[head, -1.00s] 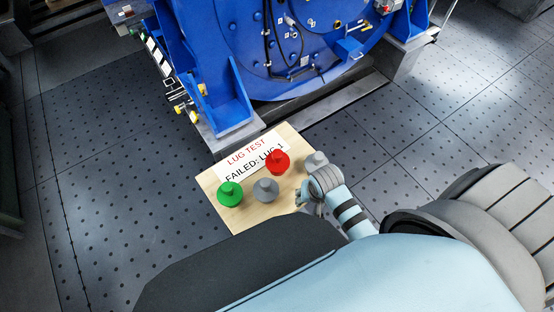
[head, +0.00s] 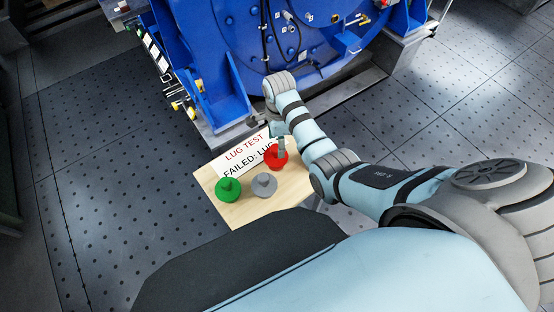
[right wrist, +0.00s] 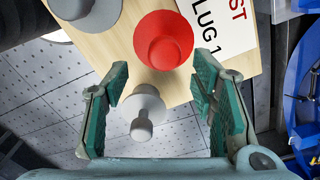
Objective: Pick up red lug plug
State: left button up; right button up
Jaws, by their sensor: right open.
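The red lug plug (head: 277,160) stands on the wooden board (head: 240,212), beside the printed sign. In the right wrist view the red plug (right wrist: 164,42) is ahead of the fingertips. My right gripper (right wrist: 160,85) is open and empty, its green-padded fingers apart. A grey plug (right wrist: 142,112) shows between the fingers, apart from them. My left gripper is not in view.
A green plug (head: 228,189) and another grey plug (head: 264,185) stand on the board. A large blue motor (head: 215,95) stands behind the board. Perforated floor lies around.

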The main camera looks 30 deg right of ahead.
aim_at(276, 148)
jog(key=f, duration=0.1)
jog(key=f+b, duration=0.1)
jog(key=f, duration=0.2)
jog(key=shift+a+f, duration=0.2)
jog(key=shift+a, duration=0.2)
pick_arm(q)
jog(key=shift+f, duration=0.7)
pick_arm(e)
jog(key=shift+w, duration=0.15)
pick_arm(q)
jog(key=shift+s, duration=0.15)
pick_arm(e)
jog(key=shift+r, duration=0.1)
grip_shut()
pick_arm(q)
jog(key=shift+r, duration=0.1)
